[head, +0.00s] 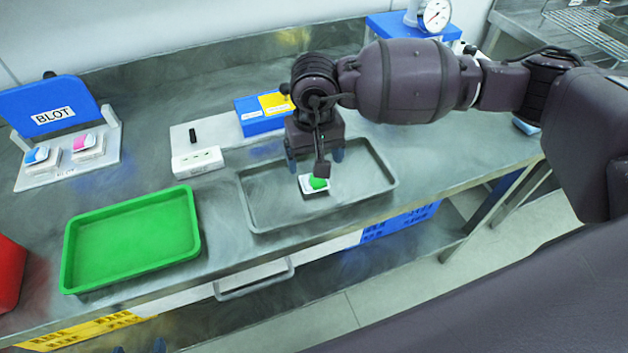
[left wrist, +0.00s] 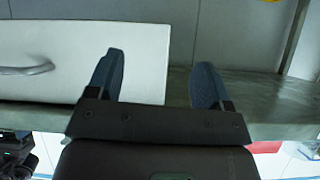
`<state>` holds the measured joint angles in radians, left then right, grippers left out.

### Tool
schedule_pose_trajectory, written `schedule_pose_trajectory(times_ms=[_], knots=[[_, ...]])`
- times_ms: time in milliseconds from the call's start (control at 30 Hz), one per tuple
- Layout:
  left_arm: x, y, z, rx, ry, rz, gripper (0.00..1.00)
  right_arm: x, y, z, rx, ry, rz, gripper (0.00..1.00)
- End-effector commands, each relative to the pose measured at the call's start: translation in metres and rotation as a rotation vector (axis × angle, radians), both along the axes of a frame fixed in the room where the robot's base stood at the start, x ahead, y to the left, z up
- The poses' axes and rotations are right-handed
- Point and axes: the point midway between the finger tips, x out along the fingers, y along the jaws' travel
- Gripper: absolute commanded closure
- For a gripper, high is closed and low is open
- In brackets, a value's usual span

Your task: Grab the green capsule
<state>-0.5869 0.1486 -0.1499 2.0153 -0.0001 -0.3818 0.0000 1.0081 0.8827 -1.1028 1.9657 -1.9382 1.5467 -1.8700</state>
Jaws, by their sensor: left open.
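The green capsule (head: 318,183) lies on a small white and black piece in the grey metal tray (head: 255,217); the right wrist partly overlaps it in the head view. My right gripper (head: 315,159) is above the tray, just behind the capsule in the picture, its two blue fingers apart and pointing down. My left gripper (head: 139,348) shows only as fingertips at the bottom edge of the head view, in front of the bench. In the left wrist view its fingers (left wrist: 157,82) are apart with nothing between them. The capsule is not in that view.
A green tray (head: 130,240) stands left of the grey tray. A red bin (head: 10,272) is at the far left. A BLOT stand (head: 55,108) holds blue and pink pieces. A blue box (head: 262,118) is behind the grey tray. A white drawer front (left wrist: 90,50) faces the left gripper.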

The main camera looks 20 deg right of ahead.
Motion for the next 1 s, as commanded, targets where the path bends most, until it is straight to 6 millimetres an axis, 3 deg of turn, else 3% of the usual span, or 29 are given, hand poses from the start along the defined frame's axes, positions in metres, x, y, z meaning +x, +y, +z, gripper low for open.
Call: schedule_pose_trajectory(times_ms=[233,500,833,867,1000], knots=[[0.001,-0.003,0.002,-0.008,-0.004,0.005,0.27,-0.001,0.001,-0.017,0.001,0.002,-0.002,0.17],[0.001,-0.002,0.002,-0.008,-0.003,0.005,0.27,-0.002,0.003,-0.052,0.001,0.002,-0.001,0.17],[0.0,-0.001,0.001,-0.003,-0.002,0.002,0.27,-0.002,0.002,-0.058,0.001,-0.001,-0.001,0.17],[0.0,-0.001,0.001,-0.003,-0.002,0.002,0.27,-0.002,0.002,-0.058,0.001,-0.001,-0.001,0.19],[0.0,-0.001,0.001,-0.003,-0.002,0.002,0.27,-0.002,0.002,-0.058,0.001,-0.001,-0.001,0.4]])
